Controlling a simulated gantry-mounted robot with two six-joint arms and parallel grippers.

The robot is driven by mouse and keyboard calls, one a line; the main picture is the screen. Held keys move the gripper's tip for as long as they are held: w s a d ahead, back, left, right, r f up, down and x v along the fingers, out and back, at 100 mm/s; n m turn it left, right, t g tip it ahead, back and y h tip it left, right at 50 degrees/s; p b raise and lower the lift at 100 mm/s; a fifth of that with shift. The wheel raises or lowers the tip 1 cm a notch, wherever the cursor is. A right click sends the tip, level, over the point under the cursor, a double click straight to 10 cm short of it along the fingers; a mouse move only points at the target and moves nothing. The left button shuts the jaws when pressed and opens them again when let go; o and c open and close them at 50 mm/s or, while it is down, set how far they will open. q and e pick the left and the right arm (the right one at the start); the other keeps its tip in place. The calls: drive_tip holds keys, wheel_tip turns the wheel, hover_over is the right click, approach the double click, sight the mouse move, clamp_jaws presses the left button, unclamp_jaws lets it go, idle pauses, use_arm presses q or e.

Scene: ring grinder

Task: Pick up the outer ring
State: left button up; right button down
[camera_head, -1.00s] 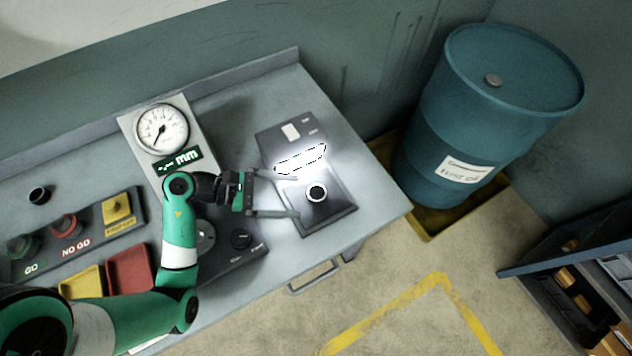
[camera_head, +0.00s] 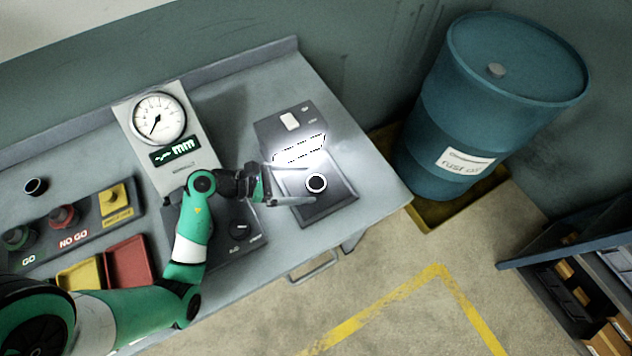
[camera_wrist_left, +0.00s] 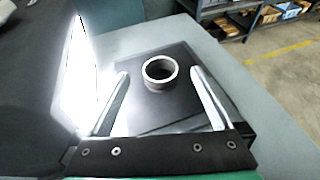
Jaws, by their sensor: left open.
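The outer ring (camera_head: 316,183) is a small metal ring lying flat on the dark plate of the lit inspection stand (camera_head: 328,210). In the left wrist view the ring (camera_wrist_left: 159,73) lies between and slightly beyond the tips of my left gripper (camera_wrist_left: 160,76). In the head view my left gripper (camera_head: 308,184) reaches in from the left with its fingers spread over the plate, one on each side toward the ring. It is open and empty, and no finger is seen touching the ring. My right gripper is not in view.
The stand's lit housing (camera_head: 290,135) rises just behind the plate, close to the fingers. A dial gauge (camera_head: 158,118), a button panel (camera_head: 75,226) and red and yellow trays (camera_head: 128,262) are to the left. A blue barrel (camera_head: 500,105) stands right of the table.

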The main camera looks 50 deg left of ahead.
sight(324, 182)
use_arm(q)
drive_tip(key=x, duration=0.4)
drive_tip(key=shift+d+b, duration=0.1)
drive_tip(key=shift+b, duration=0.25)
clamp_jaws()
drive_tip(key=shift+r, duration=0.1)
